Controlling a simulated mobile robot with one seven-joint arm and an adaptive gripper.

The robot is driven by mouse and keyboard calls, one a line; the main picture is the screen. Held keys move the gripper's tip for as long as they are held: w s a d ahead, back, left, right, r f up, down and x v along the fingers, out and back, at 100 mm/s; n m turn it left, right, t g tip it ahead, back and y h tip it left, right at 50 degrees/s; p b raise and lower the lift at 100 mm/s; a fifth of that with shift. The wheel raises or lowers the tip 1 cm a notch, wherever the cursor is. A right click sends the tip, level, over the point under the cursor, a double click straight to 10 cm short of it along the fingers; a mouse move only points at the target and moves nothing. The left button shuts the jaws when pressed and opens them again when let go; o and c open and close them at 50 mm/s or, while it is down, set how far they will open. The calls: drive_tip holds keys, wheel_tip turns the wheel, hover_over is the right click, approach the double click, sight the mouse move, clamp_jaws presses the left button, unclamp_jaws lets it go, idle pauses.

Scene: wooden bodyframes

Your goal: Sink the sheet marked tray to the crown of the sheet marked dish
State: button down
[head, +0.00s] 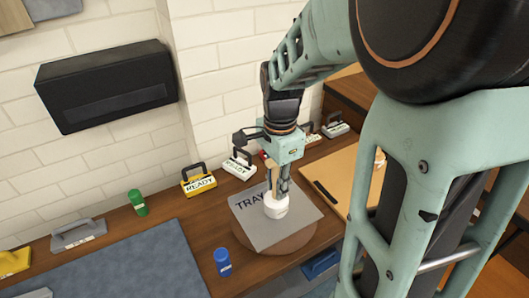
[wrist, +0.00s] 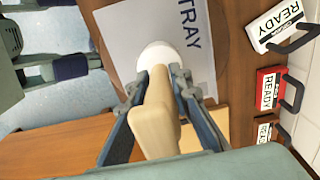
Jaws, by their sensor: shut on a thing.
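A grey sheet marked TRAY (head: 262,233) lies on a round brown block (head: 296,245) on the wooden bench. It looks flat. My gripper (head: 279,187) is above it, shut on the pale wooden handle of a mallet (wrist: 155,110). The mallet's white round head (head: 276,208) is down at the sheet, right of the lettering. I cannot tell whether it touches or hovers just above. The sheet also shows in the wrist view (wrist: 134,30), partly hidden by the mallet. I see no sheet marked dish.
Handled blocks marked READY, including a yellow one (head: 199,184) and a white one (head: 239,166), line the wall. A blue can (head: 222,263) stands close left of the round block, a green can (head: 138,203) further left. A tan board (head: 345,178) lies right. A blue-grey mat (head: 130,265) covers the left.

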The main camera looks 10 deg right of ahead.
wheel_tip(320, 180, up, 9)
drive_tip(key=p, duration=0.7)
drive_tip(key=shift+f, duration=0.1)
drive_tip(key=s+r+p, duration=0.1)
drive_tip(key=s+r, duration=0.1)
drive_tip(key=s, duration=0.7)
drive_tip(key=shift+w, duration=0.15)
